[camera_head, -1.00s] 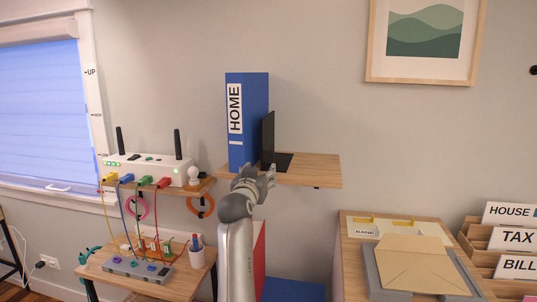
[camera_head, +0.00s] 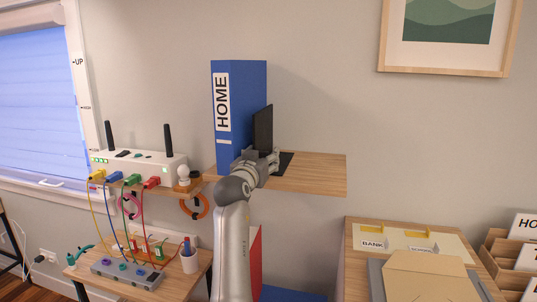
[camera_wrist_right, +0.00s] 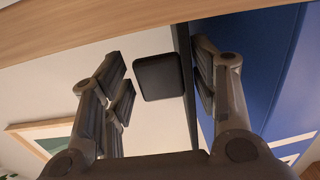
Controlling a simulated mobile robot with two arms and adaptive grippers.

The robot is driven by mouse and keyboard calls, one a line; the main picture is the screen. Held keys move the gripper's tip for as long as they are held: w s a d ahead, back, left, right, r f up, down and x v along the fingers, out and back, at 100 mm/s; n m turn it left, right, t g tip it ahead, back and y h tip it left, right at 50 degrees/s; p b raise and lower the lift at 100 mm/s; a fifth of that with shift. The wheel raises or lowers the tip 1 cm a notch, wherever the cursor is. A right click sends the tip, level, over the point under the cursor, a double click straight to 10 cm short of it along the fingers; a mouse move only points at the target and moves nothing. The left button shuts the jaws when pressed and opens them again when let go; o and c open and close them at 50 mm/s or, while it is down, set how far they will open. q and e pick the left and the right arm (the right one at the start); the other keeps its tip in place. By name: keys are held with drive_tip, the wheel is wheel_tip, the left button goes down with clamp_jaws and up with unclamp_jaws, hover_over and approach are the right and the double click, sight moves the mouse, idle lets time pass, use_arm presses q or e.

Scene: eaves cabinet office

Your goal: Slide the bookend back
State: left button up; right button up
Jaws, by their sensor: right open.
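The black bookend (camera_head: 263,126) stands upright on the wooden wall shelf (camera_head: 318,173), just right of the blue HOME binder (camera_head: 240,105). Part of its dark base shows on the shelf. My right gripper (camera_head: 262,160) is at the shelf's front edge, in front of the bookend's lower part, which it partly hides. In the right wrist view the open fingers (camera_wrist_right: 160,85) are spread, with the bookend's thin dark plate (camera_wrist_right: 189,110) between them, close to the right-hand finger. I cannot tell whether they touch. The binder (camera_wrist_right: 265,60) fills the right side there. My left gripper is not in view.
A white router (camera_head: 140,169) with coloured cables stands on a lower shelf at left. A power strip (camera_head: 128,272) and pen cup (camera_head: 190,260) are on a small table below. The shelf right of the bookend is bare. A desk (camera_head: 361,262) with trays is at lower right.

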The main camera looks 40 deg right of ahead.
drive_tip(key=shift+w+d, duration=0.2)
drive_tip(key=shift+a, duration=0.15)
